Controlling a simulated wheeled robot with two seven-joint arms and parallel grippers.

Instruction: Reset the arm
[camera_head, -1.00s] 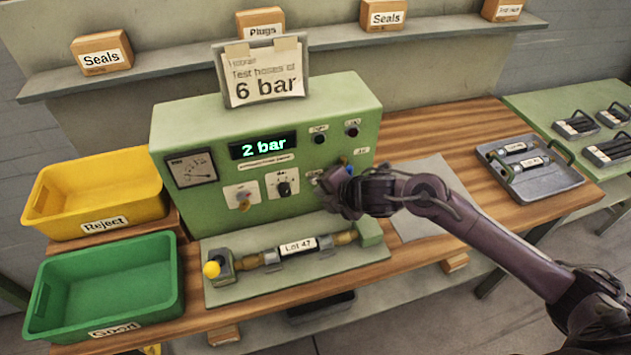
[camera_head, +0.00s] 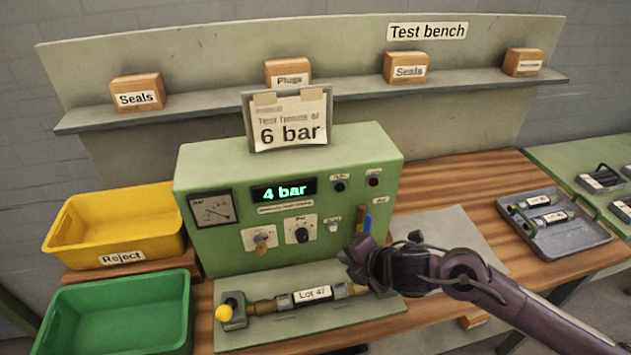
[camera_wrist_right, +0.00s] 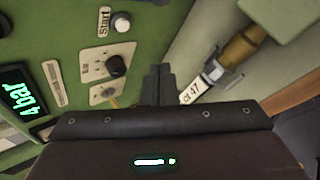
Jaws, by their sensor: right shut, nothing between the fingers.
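My right gripper (camera_head: 362,262) is shut and empty, in front of the right side of the green test machine (camera_head: 230,170), above the right end of the hose fixture. In the right wrist view its closed fingers (camera_wrist_right: 158,85) point toward the gap between the machine's front panel and the hose. The machine's display (camera_head: 284,190) reads 4 bar. A dark knob (camera_head: 302,235) and a pale Start button (camera_head: 333,225) sit on the panel; the Start button (camera_wrist_right: 121,22) also shows in the right wrist view. A hose labelled Lot 47 (camera_head: 312,294) lies in the fixture. My left gripper is not seen.
A yellow Reject bin (camera_head: 120,258) and a green bin (camera_head: 115,310) stand at the left. A grey tray (camera_head: 580,238) with hoses lies at the right. A sign (camera_head: 291,133) reading 6 bar stands on the machine. The grey mat (camera_head: 440,232) has free room.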

